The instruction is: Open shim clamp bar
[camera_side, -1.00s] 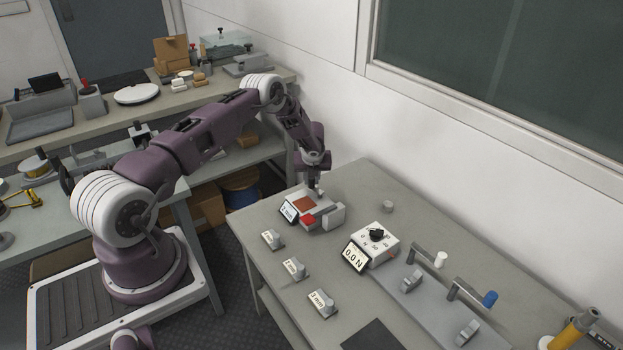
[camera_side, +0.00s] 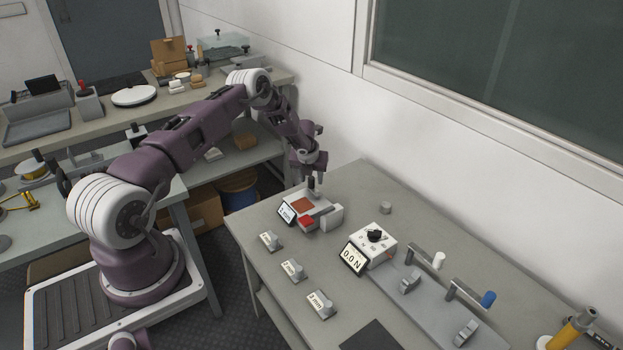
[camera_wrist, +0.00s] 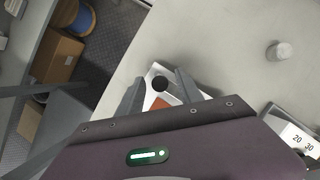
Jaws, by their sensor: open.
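The clamp fixture (camera_side: 322,222) is a small grey-white block on the near table, with a brown-red pad (camera_side: 303,205), a red block (camera_side: 307,221) and a tilted display. I cannot clearly make out which piece is the clamp bar. My gripper (camera_side: 315,183) is at the back end of the fixture, pointing down. In the wrist view my gripper's fingers (camera_wrist: 158,88) are spread apart on either side of a dark round knob (camera_wrist: 160,83) at the end of the fixture. Nothing is seen held. The wrist housing hides most of the fixture in that view.
Several labelled grey shim pieces, one marked 3 mm (camera_side: 321,304), lie in front of the fixture. A force box (camera_side: 376,243) reading 0.0 N stands to the right. A small grey cylinder (camera_side: 385,208) is behind it. The tabletop between is clear.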

